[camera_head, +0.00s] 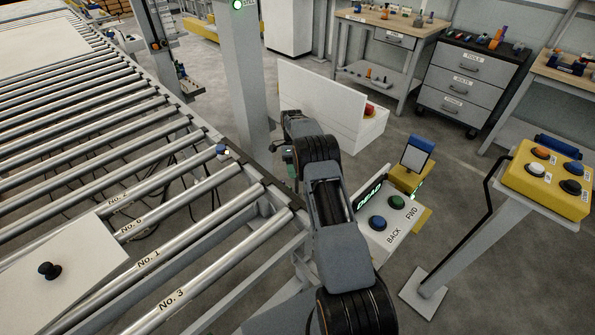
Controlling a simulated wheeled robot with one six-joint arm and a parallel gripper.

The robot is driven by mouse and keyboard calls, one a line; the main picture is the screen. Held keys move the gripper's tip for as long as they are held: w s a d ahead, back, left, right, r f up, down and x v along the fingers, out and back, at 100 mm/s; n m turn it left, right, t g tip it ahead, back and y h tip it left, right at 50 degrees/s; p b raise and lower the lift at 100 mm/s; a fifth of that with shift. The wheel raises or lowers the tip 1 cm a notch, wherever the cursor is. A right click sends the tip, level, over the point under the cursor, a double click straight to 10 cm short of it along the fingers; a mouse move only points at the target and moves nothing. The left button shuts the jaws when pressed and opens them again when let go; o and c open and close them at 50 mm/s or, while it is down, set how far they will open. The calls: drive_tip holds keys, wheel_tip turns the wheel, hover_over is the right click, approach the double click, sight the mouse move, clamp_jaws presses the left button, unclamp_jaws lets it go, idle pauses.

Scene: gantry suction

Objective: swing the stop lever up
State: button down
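No part in view is labelled as the stop lever, and I cannot pick it out for certain. A small blue knob (221,150) with a light beside it sits on the right side rail of the roller conveyor (150,262). My arm rises from the bottom centre and bends over to the right of the conveyor. My gripper (286,153) is at its far end, right of the blue knob and apart from it in the picture. The gripper is small and partly hidden by my own arm, so its fingers cannot be made out. I see nothing held.
A control box (390,217) with BACK and FWD buttons stands right of my arm. A yellow button box (546,180) on a post is farther right. A grey column (241,80) and white panel (318,100) stand behind my gripper. A white plate (72,285) lies on the rollers.

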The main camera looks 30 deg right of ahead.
drive_tip(key=shift+w+f, duration=0.1)
drive_tip(key=shift+f, duration=0.2)
drive_tip(key=c, duration=1)
unclamp_jaws()
drive_tip(key=shift+c, duration=0.2)
drive_tip(key=shift+o, duration=0.8)
drive_tip(key=shift+w+f, duration=0.15)
drive_tip(key=shift+w, duration=0.1)
drive_tip(key=shift+o, duration=1.3)
drive_tip(key=shift+r, duration=0.25)
